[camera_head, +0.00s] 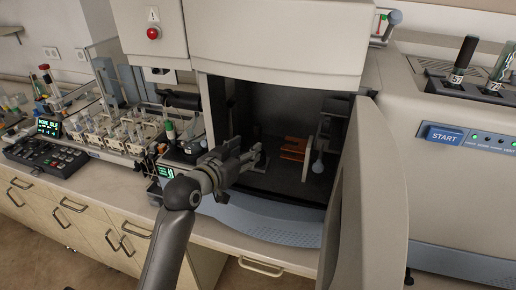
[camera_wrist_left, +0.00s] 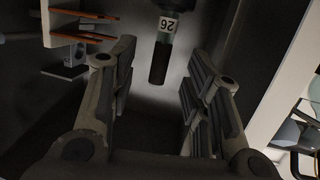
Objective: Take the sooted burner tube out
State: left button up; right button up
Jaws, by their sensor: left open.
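A tube with a white label reading 26 (camera_wrist_left: 167,26) and a dark, sooty end (camera_wrist_left: 159,62) shows in the left wrist view. It lies ahead of my left gripper, between the lines of its two fingers, with a visible gap on each side. In the head view my left gripper (camera_head: 250,156) is open at the mouth of the dark chamber (camera_head: 285,112). I cannot clearly pick out the tube there. My right gripper is not in view.
The open chamber door (camera_head: 372,195) stands close on the right. Orange coil plates (camera_head: 293,148) are inside the chamber. A rack (camera_head: 470,92) holds a tube labelled 57 (camera_head: 457,77) and a green tube (camera_head: 499,65). Instruments with small vials (camera_head: 115,130) crowd the left bench.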

aim_at(256, 140)
pick_arm(q)
jog(key=shift+p+x, duration=0.3)
jog(key=shift+x, duration=1.2)
jog(key=shift+w+d+r+p, duration=0.15)
jog(key=shift+w+d+p, duration=0.05)
jog(key=shift+w+p, duration=0.35)
jog(key=p+x, duration=0.1)
jog(key=x, duration=0.2)
jog(key=shift+a, duration=0.1)
jog(key=shift+w+d+f, duration=0.25)
jog(key=shift+w, duration=0.25)
grip_shut()
